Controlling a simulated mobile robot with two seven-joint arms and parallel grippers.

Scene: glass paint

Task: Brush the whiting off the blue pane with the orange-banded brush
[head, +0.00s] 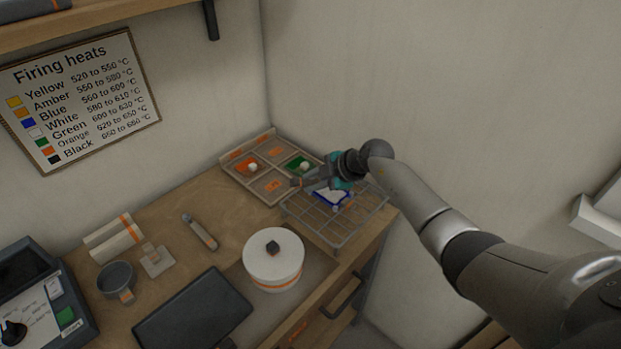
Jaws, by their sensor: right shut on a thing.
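The blue pane (320,195) lies on the wire rack (340,230) at the back right of the bench. Its edges show blue, and white covers part of it. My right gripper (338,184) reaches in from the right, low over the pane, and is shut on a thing. The gripper hides most of what it holds, so I cannot make out the brush or its orange band there. I cannot tell whether the held thing touches the pane. My left gripper is not in view.
A divided tray (272,187) with orange and green pieces stands behind the rack. A white round pot (273,262) with a dark knob is in front. A grey tool (200,231), a dark slab (193,309) and a grey cup (116,280) lie left.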

